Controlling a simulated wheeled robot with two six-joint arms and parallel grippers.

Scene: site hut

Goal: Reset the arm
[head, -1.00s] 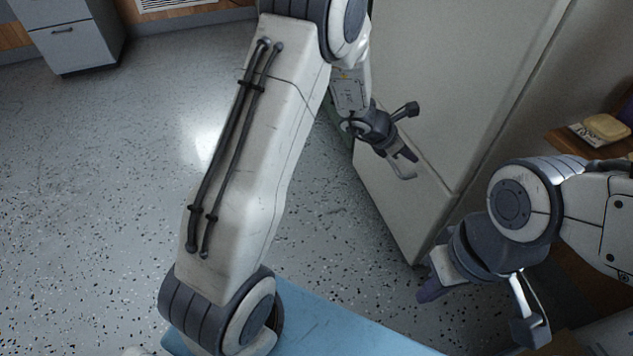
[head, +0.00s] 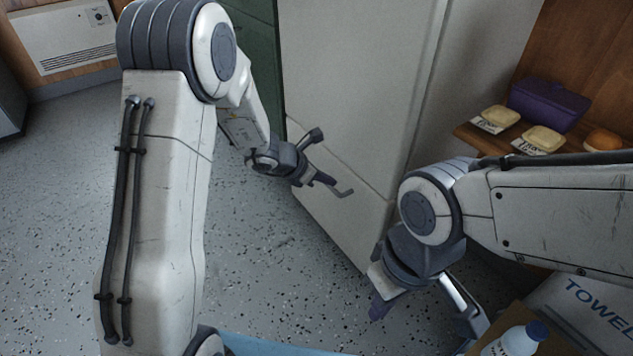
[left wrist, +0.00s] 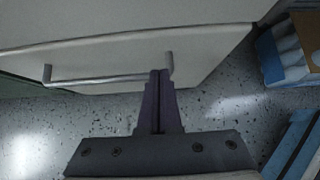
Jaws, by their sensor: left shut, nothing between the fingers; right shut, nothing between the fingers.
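My left arm reaches down in front of the pale fridge-like cabinet (head: 350,90). My left gripper (head: 328,182) is shut and empty, close to the cabinet's lower door. In the left wrist view its dark fingers (left wrist: 159,78) are together and overlap the right end of a metal bar handle (left wrist: 105,80) on the pale door. The fingers are not around the bar; whether they touch it I cannot tell. My right gripper (head: 378,307) is shut and empty, pointing down in front of the cabinet, right of the left gripper.
A wooden shelf (head: 470,136) at right holds sandwich-like items (head: 500,116), a purple box (head: 548,104) and an orange-brown round item (head: 603,140). A white bottle (head: 515,342) with blue cap and a "TOWEL" box (head: 590,305) stand at lower right. Speckled floor (head: 60,190) is clear at left.

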